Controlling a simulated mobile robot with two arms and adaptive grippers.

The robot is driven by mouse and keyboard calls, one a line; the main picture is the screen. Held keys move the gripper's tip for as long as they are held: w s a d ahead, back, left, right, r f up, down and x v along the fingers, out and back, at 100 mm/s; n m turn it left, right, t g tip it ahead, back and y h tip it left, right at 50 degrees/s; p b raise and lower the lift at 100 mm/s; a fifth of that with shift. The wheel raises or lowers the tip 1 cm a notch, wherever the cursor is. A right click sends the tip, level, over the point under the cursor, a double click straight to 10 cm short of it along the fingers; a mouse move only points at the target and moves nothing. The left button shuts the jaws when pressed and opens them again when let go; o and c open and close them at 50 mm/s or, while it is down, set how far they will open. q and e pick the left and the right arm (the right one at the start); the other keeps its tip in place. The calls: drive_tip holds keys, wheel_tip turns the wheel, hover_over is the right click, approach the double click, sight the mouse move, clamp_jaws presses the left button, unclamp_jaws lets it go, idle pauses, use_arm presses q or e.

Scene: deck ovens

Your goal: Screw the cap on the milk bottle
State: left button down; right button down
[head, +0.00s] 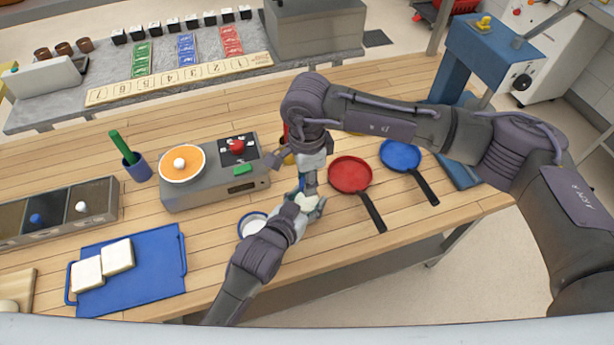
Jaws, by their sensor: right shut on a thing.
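My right gripper (309,178) points down from above near the middle of the table, shut on what looks like a small blue cap (302,184). A pale white thing, likely the milk bottle (306,202), stands just below it. My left gripper (308,207) reaches in from the lower left, with its fingers at the sides of the bottle. I cannot tell whether its fingers press on the bottle. Most of the bottle is hidden by the two grippers. I cannot tell whether the cap touches the bottle's neck.
A white bowl with a blue rim (252,224) is close beside my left gripper. A red pan (350,174) and a blue pan (401,155) lie to the right.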

drive_tip(key=shift+m, duration=0.5)
drive_tip(key=c, duration=0.7)
unclamp_jaws()
drive_tip(key=shift+r, duration=0.1)
wheel_tip(320, 180, up, 12)
drive_tip(key=shift+f, duration=0.1)
use_arm(q)
drive_tip(key=shift+c, duration=1.3)
unclamp_jaws()
